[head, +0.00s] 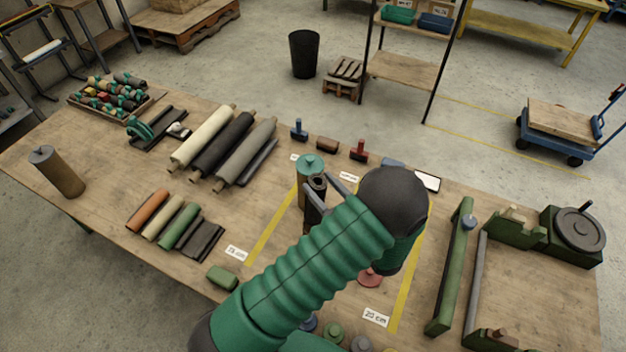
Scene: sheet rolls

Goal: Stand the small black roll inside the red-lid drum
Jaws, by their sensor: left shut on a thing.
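My left gripper (328,189) is shut on a small black roll (315,205), with a grey finger showing beside it. The roll is upright, its open round end facing up. It is just in front of a drum with a teal lid (309,162) and overlaps it in the picture; I cannot tell whether they touch. A red round piece (370,278) shows below my wrist, partly hidden by my arm. It may be the lid of the red-lid drum; its body is hidden. My right gripper is not in view.
Cream, black and grey long rolls (222,145) lie left of the teal-lid drum. Several short rolls (178,224) lie nearer. A brown cylinder (60,175) stands at the left. Green machine parts (450,265) occupy the right. Yellow lines (270,228) mark the wooden table.

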